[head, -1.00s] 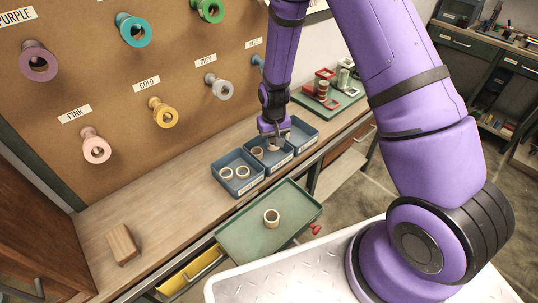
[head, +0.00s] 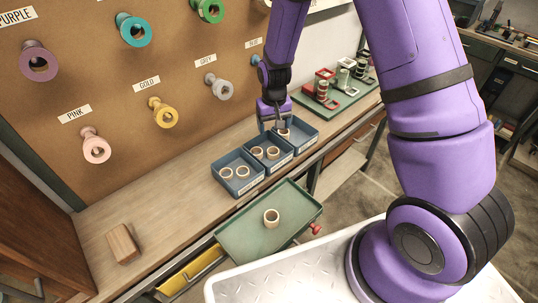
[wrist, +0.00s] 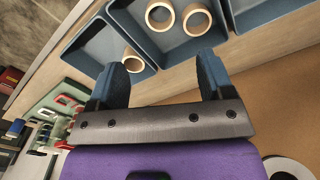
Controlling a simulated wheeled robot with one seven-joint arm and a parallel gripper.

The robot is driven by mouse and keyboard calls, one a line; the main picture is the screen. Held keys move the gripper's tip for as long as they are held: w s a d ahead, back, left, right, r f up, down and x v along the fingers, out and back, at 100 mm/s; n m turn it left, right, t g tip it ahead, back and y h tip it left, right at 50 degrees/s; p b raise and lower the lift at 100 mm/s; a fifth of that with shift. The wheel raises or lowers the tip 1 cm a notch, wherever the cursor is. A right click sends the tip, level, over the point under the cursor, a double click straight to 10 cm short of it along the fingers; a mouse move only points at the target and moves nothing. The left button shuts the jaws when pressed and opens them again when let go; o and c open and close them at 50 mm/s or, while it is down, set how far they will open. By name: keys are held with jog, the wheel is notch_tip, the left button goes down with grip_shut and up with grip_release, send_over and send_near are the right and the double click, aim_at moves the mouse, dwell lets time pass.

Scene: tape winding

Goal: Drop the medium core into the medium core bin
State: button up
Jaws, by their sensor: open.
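Three blue bins stand in a row on the bench: a left bin (head: 218,183), a middle bin (head: 283,162) and a right bin (head: 312,138). Their labels are too small to read, so I cannot tell which is the medium core bin. Two pale ring cores (head: 257,152) (head: 273,153) lie in the middle bin and show in the wrist view (wrist: 160,15) (wrist: 196,19). My gripper (head: 272,125) is open and empty above the bins, by the right one; its jaws also show in the wrist view (wrist: 163,72). One core (head: 284,134) is in the right bin.
The left bin holds two cores (head: 225,173) (head: 242,171). A green tray (head: 245,235) in front holds another core (head: 271,218). A wooden block (head: 122,244) lies on the bench at left. A pegboard with coloured spools (head: 163,113) stands behind. A green rack (head: 350,98) is at right.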

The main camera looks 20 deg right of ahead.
jog(key=shift+r, duration=2.2)
jog(key=s+d+r+t, duration=0.15)
jog(key=s+r, duration=0.35)
jog(key=r, duration=0.6)
jog(key=s+d+r+t, duration=0.15)
jog(key=s+r, duration=0.35)
jog(key=r, duration=0.7)
jog(key=s+d+r+t, duration=0.1)
jog(key=s+r, duration=0.3)
jog(key=s, duration=0.5)
jog(key=s+d+r+t, duration=0.1)
jog(key=s+d+r, duration=0.2)
jog(key=s, duration=0.7)
notch_tip(320, 180, up, 2)
jog(key=shift+r, duration=0.1)
